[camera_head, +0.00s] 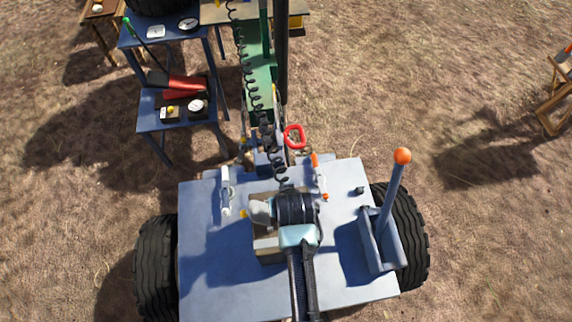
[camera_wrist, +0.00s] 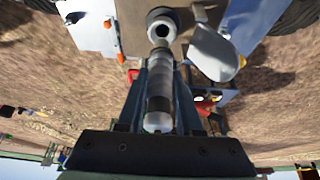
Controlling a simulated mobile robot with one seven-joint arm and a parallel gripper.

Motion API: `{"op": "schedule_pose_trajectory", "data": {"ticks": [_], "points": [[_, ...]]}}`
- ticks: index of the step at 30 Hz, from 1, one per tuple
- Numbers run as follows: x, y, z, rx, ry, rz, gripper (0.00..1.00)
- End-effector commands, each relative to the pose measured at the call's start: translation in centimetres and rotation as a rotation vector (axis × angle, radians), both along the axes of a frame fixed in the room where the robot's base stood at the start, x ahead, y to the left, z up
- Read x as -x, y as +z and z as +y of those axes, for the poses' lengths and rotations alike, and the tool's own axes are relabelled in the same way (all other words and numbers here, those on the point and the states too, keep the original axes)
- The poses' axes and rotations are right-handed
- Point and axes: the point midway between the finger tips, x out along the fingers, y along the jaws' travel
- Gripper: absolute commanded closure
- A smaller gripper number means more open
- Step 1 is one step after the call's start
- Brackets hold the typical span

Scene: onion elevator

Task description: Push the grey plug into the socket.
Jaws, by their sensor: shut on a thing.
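In the wrist view the grey plug (camera_wrist: 160,88), a cylinder with a dark band, lies lengthwise between the two fingers of my gripper (camera_wrist: 161,70). My gripper is shut on it. The plug's far end points at a round grey ring (camera_wrist: 163,22), which looks like the socket mouth; I cannot tell whether the plug has entered it. A grey flap (camera_wrist: 213,52) stands beside the ring. In the head view my wrist is over a grey-brown block on the vehicle deck and hides the plug and the fingertips.
The blue-grey deck (camera_head: 215,275) has a lever with an orange knob (camera_head: 402,156) at right and a white handle (camera_head: 225,192) at left. A coiled black cable (camera_head: 250,85) hangs along a green mast. A blue shelf (camera_head: 150,122) with gauges stands at upper left.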

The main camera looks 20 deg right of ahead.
Motion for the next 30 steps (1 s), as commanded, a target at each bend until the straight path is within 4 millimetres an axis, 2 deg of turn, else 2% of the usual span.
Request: {"op": "schedule_pose_trajectory", "data": {"ticks": [16, 30], "points": [[-0.1, 0.0, 0.0, 0.0, -0.001, -0.002, 1.0], [0.0, -1.1, -0.1, 0.0, -0.001, 0.0, 1.0]]}}
